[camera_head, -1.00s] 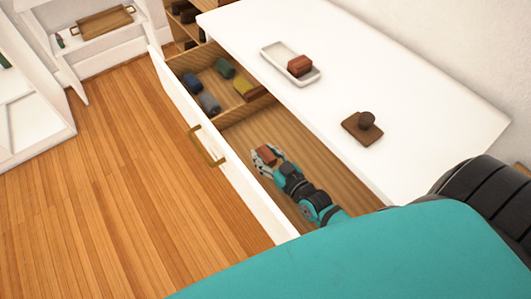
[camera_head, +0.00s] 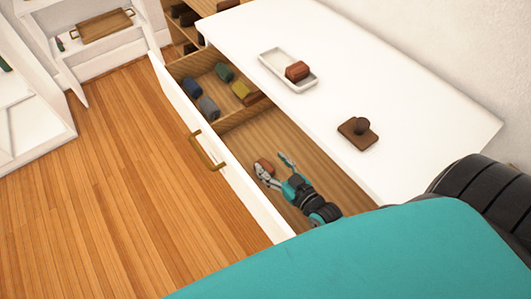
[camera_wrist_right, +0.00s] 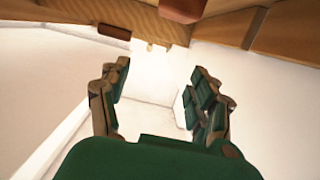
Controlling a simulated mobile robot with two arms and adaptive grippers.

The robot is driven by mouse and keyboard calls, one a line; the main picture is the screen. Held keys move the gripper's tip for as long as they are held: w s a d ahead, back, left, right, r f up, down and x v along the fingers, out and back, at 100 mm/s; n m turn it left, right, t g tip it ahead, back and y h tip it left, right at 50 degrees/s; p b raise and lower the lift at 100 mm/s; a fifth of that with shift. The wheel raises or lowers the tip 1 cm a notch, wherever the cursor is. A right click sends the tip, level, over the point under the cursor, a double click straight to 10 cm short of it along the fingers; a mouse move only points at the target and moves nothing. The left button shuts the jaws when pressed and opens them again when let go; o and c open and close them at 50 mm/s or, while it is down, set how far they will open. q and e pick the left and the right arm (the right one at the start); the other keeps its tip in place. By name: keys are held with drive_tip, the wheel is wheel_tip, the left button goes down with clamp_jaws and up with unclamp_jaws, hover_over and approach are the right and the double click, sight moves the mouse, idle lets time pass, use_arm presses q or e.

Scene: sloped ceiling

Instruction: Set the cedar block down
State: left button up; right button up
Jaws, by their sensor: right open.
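A small reddish-brown block (camera_head: 264,167), which I take as the cedar block, is in the front compartment of the open drawer (camera_head: 232,177). It appears to rest on the drawer floor near the drawer's front wall. My right gripper (camera_head: 274,167) is open beside it, its fingers spread, one finger close to the block; whether they touch I cannot tell. In the right wrist view, a reddish-brown block (camera_wrist_right: 183,8) shows at the top edge, partly cut off, beyond the open fingers (camera_wrist_right: 158,88). My left gripper is not in view.
The drawer's back compartment, behind a wooden divider (camera_head: 240,118), holds several coloured blocks (camera_head: 224,72). On the white worktop (camera_head: 345,90) are a white tray (camera_head: 277,70) with a similar reddish block (camera_head: 297,71), and a brown board with a knob (camera_head: 358,131). The front compartment has free floor.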

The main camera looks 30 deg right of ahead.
drive_tip(key=shift+p+v, duration=0.35)
drive_tip(key=shift+v, duration=1.25)
